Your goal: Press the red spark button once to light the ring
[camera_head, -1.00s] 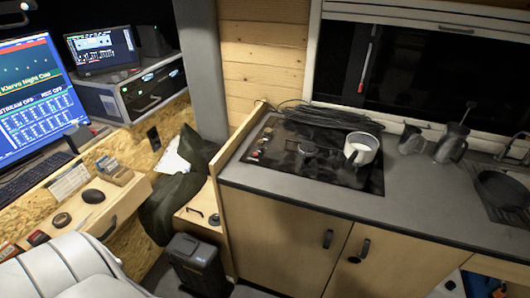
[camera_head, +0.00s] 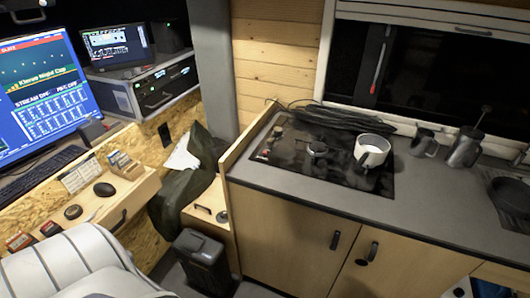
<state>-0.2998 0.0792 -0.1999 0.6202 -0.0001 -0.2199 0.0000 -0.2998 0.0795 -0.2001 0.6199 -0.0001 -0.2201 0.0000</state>
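The black hob (camera_head: 340,181) is set into the grey counter at the middle of the view. A column of small knobs or buttons (camera_head: 270,144) with some red on them runs along its left side. They are too small to tell which one is the red spark button. A burner ring (camera_head: 316,148) sits right of these controls, and I see no flame on it. A white pot (camera_head: 371,151) stands on the right part of the hob. Neither of my grippers is in view.
A wooden side panel (camera_head: 240,143) edges the counter on the left. Dark cables (camera_head: 335,116) lie behind the hob. Metal jugs (camera_head: 464,148) and a dark pan (camera_head: 511,195) are to the right. A desk with a monitor (camera_head: 40,95) is at the left.

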